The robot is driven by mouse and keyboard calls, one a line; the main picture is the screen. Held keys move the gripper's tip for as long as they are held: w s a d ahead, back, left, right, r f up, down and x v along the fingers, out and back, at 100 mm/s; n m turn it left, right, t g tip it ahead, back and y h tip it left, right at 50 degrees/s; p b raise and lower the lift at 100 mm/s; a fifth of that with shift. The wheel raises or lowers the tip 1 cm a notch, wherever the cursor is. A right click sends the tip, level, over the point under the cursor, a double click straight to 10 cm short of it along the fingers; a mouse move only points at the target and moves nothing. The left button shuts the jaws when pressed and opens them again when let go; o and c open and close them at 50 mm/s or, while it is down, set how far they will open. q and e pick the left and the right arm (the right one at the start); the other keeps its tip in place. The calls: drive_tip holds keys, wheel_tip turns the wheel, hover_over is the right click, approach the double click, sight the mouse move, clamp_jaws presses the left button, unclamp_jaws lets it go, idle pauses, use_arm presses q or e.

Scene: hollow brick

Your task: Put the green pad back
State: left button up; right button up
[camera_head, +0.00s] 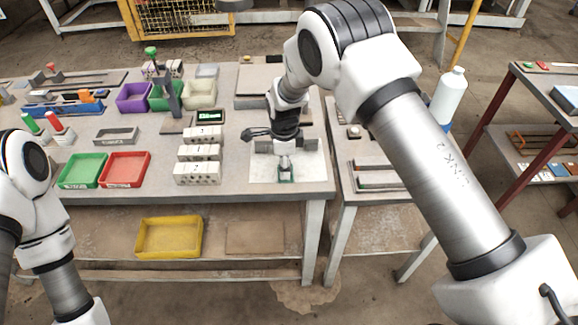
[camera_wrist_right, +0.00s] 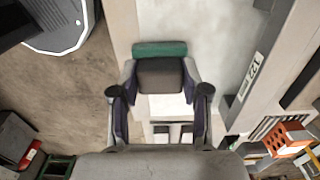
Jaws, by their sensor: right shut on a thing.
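The green pad (camera_wrist_right: 160,48) shows in the wrist view as a green strip with a dark block at its near side, between the fingertips of my right gripper (camera_wrist_right: 160,80). The right gripper is shut on this piece. In the head view the right gripper (camera_head: 285,166) points down over a pale board (camera_head: 261,172) near the bench's front edge. A little of the green pad (camera_head: 286,181) shows below its fingertips. I cannot tell whether the pad touches the board. My left arm is at the left edge; its gripper is out of view.
Numbered hollow bricks (camera_head: 197,173) stand just left of the board. Red (camera_head: 125,169) and green (camera_head: 82,170) trays lie farther left. A grey brick (camera_head: 115,136) and purple, green and cream bins are behind. A side table (camera_head: 365,207) with bars stands right, beyond a gap.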

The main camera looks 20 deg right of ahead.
drive_tip(key=shift+w+d, duration=0.1)
drive_tip(key=shift+d, duration=0.1)
drive_tip(key=shift+w+f, duration=0.2)
drive_tip(key=o, duration=1)
drive_tip(key=shift+w+a, duration=0.15)
drive_tip(key=shift+a, duration=0.25)
drive_tip(key=shift+s+r, duration=0.15)
drive_tip(key=shift+s, duration=0.1)
drive_tip(key=shift+d+r, duration=0.1)
drive_tip(key=shift+d, duration=0.1)
drive_tip(key=shift+w+r, duration=0.1)
drive_tip(key=shift+r, duration=0.1)
use_arm(q)
drive_tip(key=f+b, duration=0.3)
drive_tip(key=shift+w+a, duration=0.1)
drive_tip(key=shift+w, duration=0.25)
use_arm(e)
wheel_tip(320, 180, up, 11)
drive_tip(key=shift+r, duration=0.2)
